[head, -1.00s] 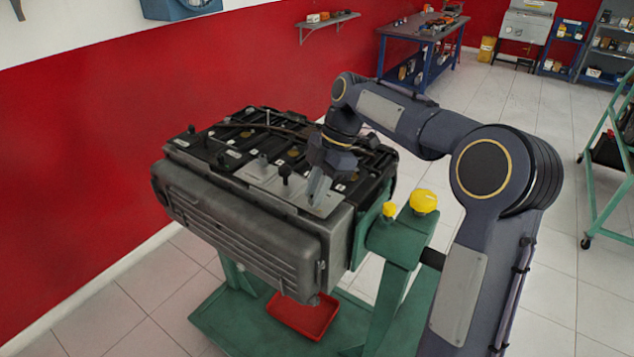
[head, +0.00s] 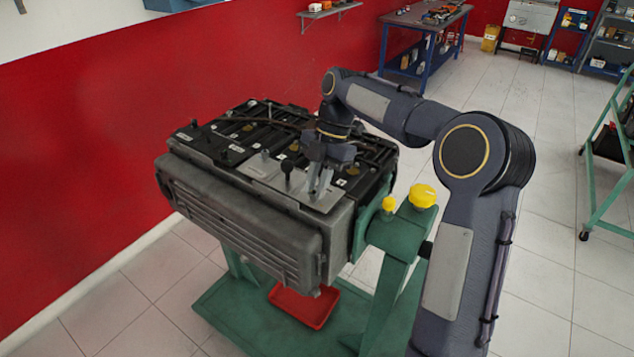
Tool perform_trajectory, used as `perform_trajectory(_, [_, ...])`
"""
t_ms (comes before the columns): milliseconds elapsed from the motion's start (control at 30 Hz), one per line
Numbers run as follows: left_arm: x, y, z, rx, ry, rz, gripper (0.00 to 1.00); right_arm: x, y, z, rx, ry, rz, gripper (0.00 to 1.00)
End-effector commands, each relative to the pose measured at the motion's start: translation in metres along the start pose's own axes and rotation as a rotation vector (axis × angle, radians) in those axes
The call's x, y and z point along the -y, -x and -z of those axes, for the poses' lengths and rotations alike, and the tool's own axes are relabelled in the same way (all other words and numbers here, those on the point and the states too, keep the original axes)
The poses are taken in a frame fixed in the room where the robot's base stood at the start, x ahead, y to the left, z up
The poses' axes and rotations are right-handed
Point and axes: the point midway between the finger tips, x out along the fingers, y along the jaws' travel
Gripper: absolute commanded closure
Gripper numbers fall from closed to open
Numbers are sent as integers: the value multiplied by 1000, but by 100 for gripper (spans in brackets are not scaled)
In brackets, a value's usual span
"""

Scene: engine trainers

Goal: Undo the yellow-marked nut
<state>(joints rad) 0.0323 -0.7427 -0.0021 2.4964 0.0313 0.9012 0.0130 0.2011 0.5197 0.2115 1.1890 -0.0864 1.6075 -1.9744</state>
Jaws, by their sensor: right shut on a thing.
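The engine (head: 240,222) sits on a green stand (head: 395,240), with a light metal plate (head: 258,172) on its top near side. A dark knob-topped post (head: 287,170) and a shorter grey post (head: 264,155) stand on the plate. My right gripper (head: 319,194) points down at the plate's right end. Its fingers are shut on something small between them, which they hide. I cannot make out a yellow-marked nut in this view. My left gripper is not in view.
A red tray (head: 304,308) lies on the stand's base below the engine. Yellow knobs (head: 422,196) top the stand at the right. A red wall (head: 80,140) runs behind at left. A green trolley (head: 607,170) stands far right, with open floor between.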

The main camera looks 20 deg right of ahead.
Motion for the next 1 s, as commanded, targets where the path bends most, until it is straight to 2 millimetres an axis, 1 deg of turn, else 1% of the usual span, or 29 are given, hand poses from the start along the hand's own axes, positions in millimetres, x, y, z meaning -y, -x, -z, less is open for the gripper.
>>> perform_trajectory(133, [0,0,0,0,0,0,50,0,0,-1,2,-2,-1,100])
perform_trajectory(167, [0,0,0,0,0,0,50,0,0,-1,2,-2,-1,79])
perform_trajectory(300, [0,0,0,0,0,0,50,0,0,0,1,-2,-1,61])
perform_trajectory(567, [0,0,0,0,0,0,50,0,0,0,1,-2,-1,61])
perform_trajectory(667, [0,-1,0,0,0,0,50,-1,6,0,1,-1,-3,61])
perform_trajectory(767, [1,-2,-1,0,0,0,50,-1,19,-1,3,-1,-5,61])
perform_trajectory(1000, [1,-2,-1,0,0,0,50,-1,61,0,2,-2,-4,61])
